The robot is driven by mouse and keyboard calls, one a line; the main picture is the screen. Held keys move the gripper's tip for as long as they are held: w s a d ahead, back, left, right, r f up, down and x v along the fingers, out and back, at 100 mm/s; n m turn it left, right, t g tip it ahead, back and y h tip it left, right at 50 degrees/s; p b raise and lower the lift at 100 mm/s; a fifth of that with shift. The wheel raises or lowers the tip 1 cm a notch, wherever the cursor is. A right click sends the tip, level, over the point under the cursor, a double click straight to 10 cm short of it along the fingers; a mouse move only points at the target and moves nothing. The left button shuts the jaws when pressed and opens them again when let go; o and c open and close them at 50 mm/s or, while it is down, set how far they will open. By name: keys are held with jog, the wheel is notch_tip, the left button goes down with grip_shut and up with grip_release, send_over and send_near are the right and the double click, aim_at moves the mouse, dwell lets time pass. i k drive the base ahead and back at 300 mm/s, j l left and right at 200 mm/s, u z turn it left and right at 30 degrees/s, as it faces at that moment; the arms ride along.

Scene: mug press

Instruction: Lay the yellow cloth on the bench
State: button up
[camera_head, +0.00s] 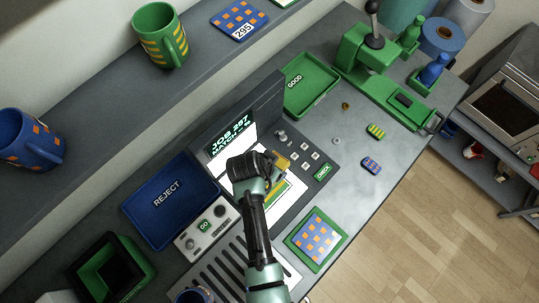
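My gripper (276,161) is over the console on the grey bench (375,195), seen from above and behind. Its dark wrist hides much of what is below it. A small yellow piece (283,163) shows at the right side of the gripper, and more yellow shows just below it over a white and green panel. This may be the yellow cloth, but its outline is mostly hidden. I cannot tell whether the fingers are shut on it or whether it touches the panel.
A lit screen (231,136) stands behind the gripper. A blue REJECT tray (150,215) is left, a green GOOD tray (322,95) behind right. A green press (352,55) stands at the back. A patterned card (316,238) lies front right.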

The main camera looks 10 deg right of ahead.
aim_at(351, 202)
jog(key=l, duration=0.5)
jog(key=k+l, duration=0.15)
jog(key=l, duration=0.8)
jog(key=k+u, duration=0.05)
